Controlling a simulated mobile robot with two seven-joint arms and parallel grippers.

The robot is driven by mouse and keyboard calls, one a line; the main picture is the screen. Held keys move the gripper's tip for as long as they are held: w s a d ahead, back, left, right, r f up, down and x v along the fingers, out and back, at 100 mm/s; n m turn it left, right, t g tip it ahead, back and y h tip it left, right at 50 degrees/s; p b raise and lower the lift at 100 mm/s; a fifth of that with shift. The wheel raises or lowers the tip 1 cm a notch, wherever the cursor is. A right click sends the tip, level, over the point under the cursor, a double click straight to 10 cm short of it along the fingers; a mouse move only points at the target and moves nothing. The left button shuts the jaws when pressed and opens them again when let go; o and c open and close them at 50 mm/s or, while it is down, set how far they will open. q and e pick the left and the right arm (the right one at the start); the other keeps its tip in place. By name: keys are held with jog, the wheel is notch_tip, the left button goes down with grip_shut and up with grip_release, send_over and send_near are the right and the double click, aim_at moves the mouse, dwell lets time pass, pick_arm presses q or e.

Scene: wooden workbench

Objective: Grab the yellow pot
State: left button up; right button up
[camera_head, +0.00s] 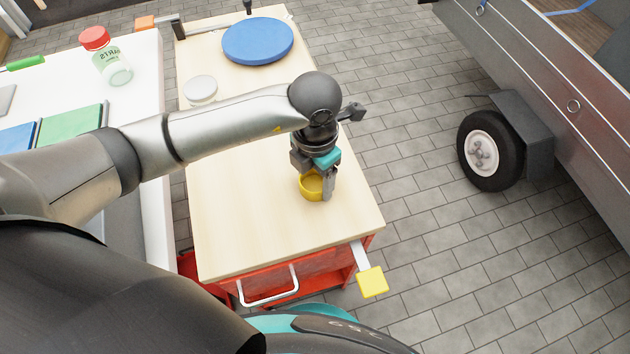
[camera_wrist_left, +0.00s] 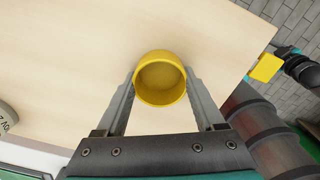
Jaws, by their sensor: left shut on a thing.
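The yellow pot (camera_head: 310,188) is a small round open cup on the wooden workbench top, near its front right part. In the left wrist view the pot (camera_wrist_left: 161,79) sits between the two fingertips of my left gripper (camera_wrist_left: 160,88), one finger on each side of it. My left gripper (camera_head: 318,186) is shut on the pot, reaching down from above. I cannot tell whether the pot still touches the bench top. The pot looks empty inside. My right gripper is not in view.
The wooden bench top (camera_head: 250,220) is clear around the pot. A blue disc (camera_head: 258,40) and a white-lidded jar (camera_head: 200,90) stand farther back. A white table (camera_head: 145,85) with a red-capped jar (camera_head: 100,50) adjoins at left. A trailer (camera_head: 545,90) stands at right.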

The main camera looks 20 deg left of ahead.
pick_arm(q)
jog(key=shift+c, duration=0.8)
